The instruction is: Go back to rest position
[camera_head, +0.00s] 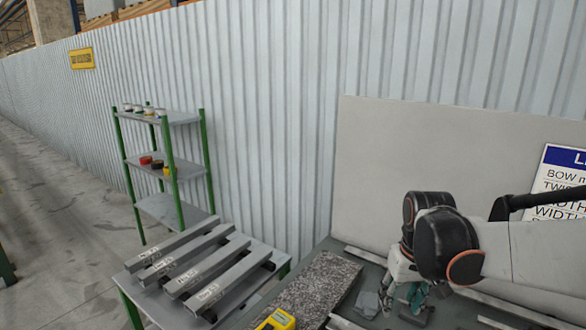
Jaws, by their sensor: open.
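My arm reaches in from the right, its dark-jointed wrist over the work table (330,251). My gripper (416,305) points down below the wrist, low over the table. It is small in view and partly overlapped by the arm; its fingers look apart, and I see nothing held between them. A small grey block (367,304) lies on the table just left of it. Whether the gripper touches anything there is hard to tell.
A speckled granite slab (312,287) and a yellow device (277,320) lie left of the gripper. A side table (255,281) holds several grey bars (205,262). A green-posted shelf (187,170) stands behind. A grey panel (400,150) and a sign (560,180) back the work table.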

